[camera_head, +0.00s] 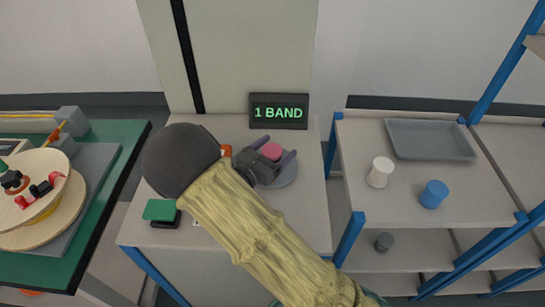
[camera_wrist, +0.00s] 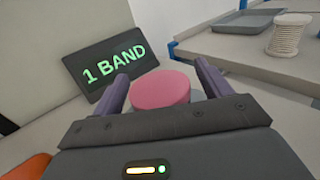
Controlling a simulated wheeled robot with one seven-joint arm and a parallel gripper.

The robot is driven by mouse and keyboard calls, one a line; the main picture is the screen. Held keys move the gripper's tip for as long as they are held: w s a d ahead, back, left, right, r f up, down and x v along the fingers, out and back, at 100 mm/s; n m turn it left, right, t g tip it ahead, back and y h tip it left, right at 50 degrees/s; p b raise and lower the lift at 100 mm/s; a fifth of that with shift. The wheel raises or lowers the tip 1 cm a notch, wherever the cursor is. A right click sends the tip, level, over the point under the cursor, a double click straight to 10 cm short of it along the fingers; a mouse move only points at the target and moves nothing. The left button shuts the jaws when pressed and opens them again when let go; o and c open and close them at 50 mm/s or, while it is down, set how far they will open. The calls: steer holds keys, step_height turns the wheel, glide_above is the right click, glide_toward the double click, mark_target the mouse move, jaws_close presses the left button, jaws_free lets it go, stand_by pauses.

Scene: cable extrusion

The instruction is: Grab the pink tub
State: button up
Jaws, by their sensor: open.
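The pink tub (camera_head: 271,151) stands on a round grey plate (camera_head: 287,174) on the middle table, in front of the sign. In the wrist view the pink tub (camera_wrist: 161,90) shows its round top between my two purple fingers. My gripper (camera_head: 278,158) is open, with one finger on each side of the tub. In the wrist view my gripper (camera_wrist: 160,88) shows a gap between the right finger and the tub, and the left finger is close to it. I cannot tell whether either finger touches. The tub's lower part is hidden by the gripper body.
A black sign (camera_head: 278,111) reading "1 BAND" stands behind the tub. A green-topped block (camera_head: 160,210) and an orange item (camera_head: 226,150) are on the same table. The right shelf holds a white spool (camera_head: 380,171), a blue tub (camera_head: 434,194) and a grey tray (camera_head: 430,140).

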mark_target(275, 147)
stand_by(0.5)
steer(key=c, duration=1.1)
steer(key=shift+r, duration=0.1)
step_height(275, 147, up, 10)
steer(key=shift+s+f+p, duration=0.1)
steer(key=shift+p, duration=0.55)
